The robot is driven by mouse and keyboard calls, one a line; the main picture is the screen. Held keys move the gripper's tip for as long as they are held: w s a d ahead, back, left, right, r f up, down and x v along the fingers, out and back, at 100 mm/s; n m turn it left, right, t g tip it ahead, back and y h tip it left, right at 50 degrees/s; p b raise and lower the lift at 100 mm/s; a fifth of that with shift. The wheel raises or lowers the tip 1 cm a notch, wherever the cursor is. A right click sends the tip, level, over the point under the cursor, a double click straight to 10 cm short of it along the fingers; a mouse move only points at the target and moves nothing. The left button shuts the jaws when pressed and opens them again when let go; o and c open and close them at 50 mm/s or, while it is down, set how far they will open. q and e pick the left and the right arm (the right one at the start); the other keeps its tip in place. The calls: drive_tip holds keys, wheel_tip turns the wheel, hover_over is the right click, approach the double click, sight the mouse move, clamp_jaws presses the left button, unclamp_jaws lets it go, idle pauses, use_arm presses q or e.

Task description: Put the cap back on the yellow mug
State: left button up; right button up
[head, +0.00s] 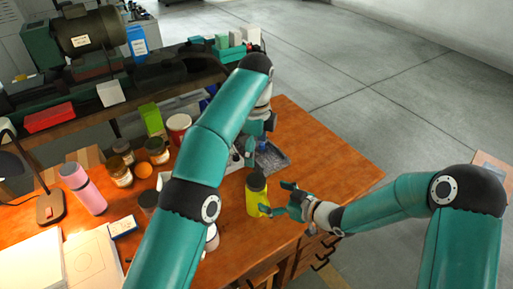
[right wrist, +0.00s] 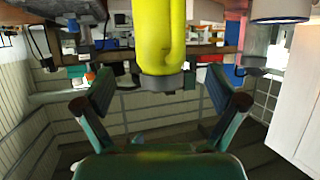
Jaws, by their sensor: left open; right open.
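The yellow mug (head: 256,201) stands upright near the bench's front edge. A dark grey piece (head: 256,181) shows at its top; I cannot tell whether this is the cap or the mug's own collar. In the right wrist view the mug (right wrist: 160,35) appears upside down, with a grey band (right wrist: 165,82) at its lower end. My left gripper (head: 254,157) is open and points down, just above the mug. My right gripper (head: 278,200) is open beside the mug's right side; its fingers (right wrist: 161,100) are spread, with the mug between them in the picture. No separate cap can be made out.
A dark grey tray (head: 272,160) lies behind the mug. Jars (head: 157,151), an orange (head: 143,170), a pink bottle (head: 82,188) and a red-and-white tin (head: 179,128) stand to the left. My left arm hides part of the bench. The bench's right end (head: 330,172) is clear.

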drive_tip(key=v, duration=0.5)
drive_tip(key=shift+s+d, duration=0.1)
drive_tip(key=shift+d, duration=0.1)
idle(0.3)
